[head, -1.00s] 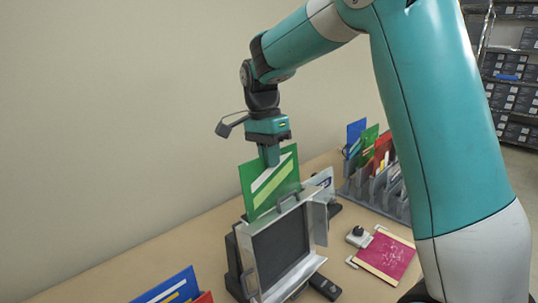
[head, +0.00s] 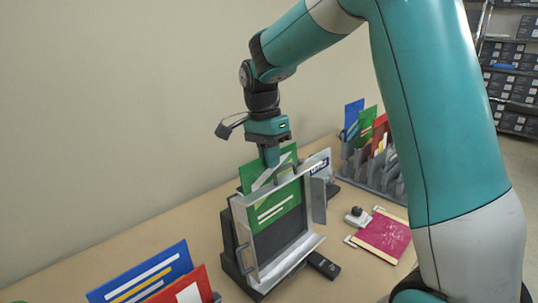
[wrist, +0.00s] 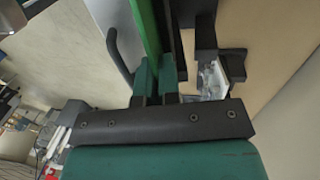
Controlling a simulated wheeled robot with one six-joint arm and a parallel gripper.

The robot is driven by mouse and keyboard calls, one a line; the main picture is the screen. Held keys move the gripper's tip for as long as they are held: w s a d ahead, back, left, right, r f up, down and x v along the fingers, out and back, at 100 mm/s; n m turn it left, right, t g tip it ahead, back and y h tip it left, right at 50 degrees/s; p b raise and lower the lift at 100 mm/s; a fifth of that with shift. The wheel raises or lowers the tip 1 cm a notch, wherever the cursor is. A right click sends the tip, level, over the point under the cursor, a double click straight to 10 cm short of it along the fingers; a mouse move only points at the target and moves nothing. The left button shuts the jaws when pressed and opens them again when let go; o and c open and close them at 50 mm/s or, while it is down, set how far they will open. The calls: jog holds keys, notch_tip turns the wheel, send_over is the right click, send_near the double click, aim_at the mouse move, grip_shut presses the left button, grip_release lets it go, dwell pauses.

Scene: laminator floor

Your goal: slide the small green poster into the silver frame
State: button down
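The green poster (head: 278,208), with pale stripes, is partly down inside the silver frame (head: 290,265). Its lower part shows through the frame's open front, with dark backing below it. Its top still stands above the frame's upper edge. My gripper (head: 270,163) points down and is shut on the poster's top edge. The wrist view shows the fingers (wrist: 153,78) closed on both sides of the green sheet (wrist: 146,30). The frame stands upright, slightly tilted, on a dark stand (head: 232,262). A handle at the frame's top is close to the fingers.
A grey rack (head: 372,172) of several coloured posters stands behind right. A magenta sheet (head: 384,236) and a small grey device (head: 357,217) lie right of the frame. Blue (head: 150,275) and red (head: 187,287) posters are front left.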

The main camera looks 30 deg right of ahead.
jog(key=shift+f, duration=0.2)
jog(key=c, duration=1.2)
grip_release()
jog(key=shift+c, duration=0.2)
notch_tip(320, 180, up, 17)
jog(key=w+p, duration=0.3)
jog(key=p, duration=0.3)
jog(key=shift+a, duration=0.3)
jog(key=s+a+f+n+y+b, duration=0.1)
jog(key=s+a+f+n+b, duration=0.1)
jog(key=s+a+f+n, duration=0.3)
jog(key=s+a+f+n+t+y+b, duration=0.1)
jog(key=s+a+f+n, duration=0.4)
jog(key=s+n, duration=0.5)
jog(key=s+a+f+n+t+y+b, duration=0.1)
jog(key=s+a+f+n, duration=0.4)
jog(key=s, duration=0.6)
jog(key=a+n+y+b, duration=0.1)
jog(key=a+n+b, duration=0.1)
jog(key=n, duration=0.1)
jog(key=shift+s+a+f+y, duration=0.2)
jog(key=shift+a+f+y, duration=0.1)
jog(key=shift+f, duration=0.1)
